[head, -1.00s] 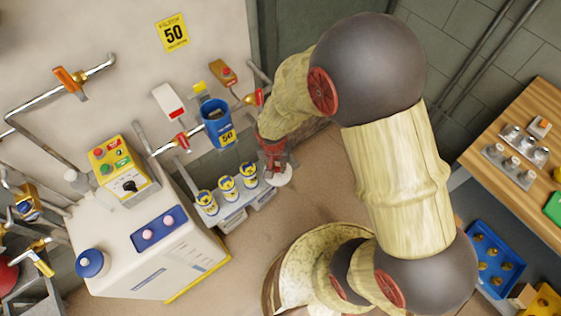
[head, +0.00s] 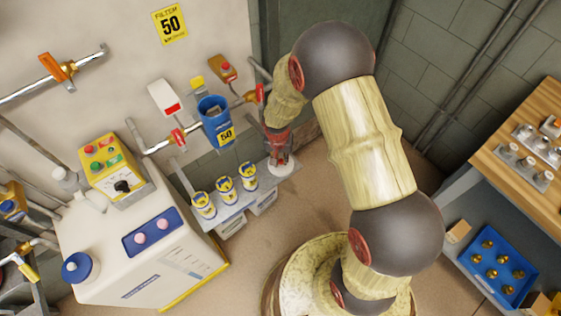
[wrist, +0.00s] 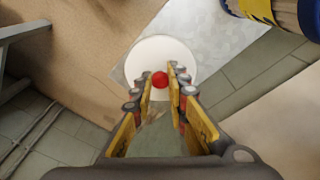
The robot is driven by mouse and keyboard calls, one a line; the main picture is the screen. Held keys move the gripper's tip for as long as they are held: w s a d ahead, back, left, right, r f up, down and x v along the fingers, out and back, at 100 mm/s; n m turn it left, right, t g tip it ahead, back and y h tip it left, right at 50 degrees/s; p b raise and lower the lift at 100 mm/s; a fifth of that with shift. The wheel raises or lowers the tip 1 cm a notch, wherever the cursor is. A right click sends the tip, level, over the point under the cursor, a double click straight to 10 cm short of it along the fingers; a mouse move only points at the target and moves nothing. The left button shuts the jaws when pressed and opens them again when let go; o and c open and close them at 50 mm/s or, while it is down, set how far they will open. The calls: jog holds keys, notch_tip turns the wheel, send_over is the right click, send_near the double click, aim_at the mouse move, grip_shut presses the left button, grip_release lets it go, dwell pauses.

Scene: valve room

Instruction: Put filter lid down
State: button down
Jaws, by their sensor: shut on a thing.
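The filter lid (wrist: 160,55) is a white disc with a red knob in the wrist view. In the head view the lid (head: 282,169) is at the right end of the small grey shelf (head: 232,212). My gripper (wrist: 160,82) points down with its fingers shut on the red knob. The gripper also shows in the head view (head: 279,155). In the wrist view the lid overlaps a pale grey surface; I cannot tell whether it touches it. The blue filter housing (head: 215,119), marked 50, stands open at the top on the wall pipe.
Several white, yellow and blue filter cartridges stand on the shelf, the nearest to the lid being this one (head: 248,176). A white machine (head: 150,255) stands left of the shelf. A wooden bench (head: 515,170) is at the right. Bare floor lies in front of the shelf.

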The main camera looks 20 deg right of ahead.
jog(key=shift+f, duration=0.15)
jog(key=c, duration=1.8)
grip_release()
jog(key=shift+o, duration=0.3)
notch_tip(320, 180, up, 12)
jog(key=s+p, duration=0.1)
jog(key=p, duration=0.4)
notch_tip(320, 180, up, 12)
jog(key=r+n+t, duration=0.1)
send_over(279, 167)
jog(key=s, duration=0.1)
jog(key=s+d+r+n+t+y, duration=0.1)
jog(key=s+r+n+t, duration=0.2)
jog(key=s+r, duration=1.6)
jog(key=shift+s+r+n+t, duration=0.3)
jog(key=shift+s+r+n, duration=0.05)
jog(key=shift+n, duration=0.35)
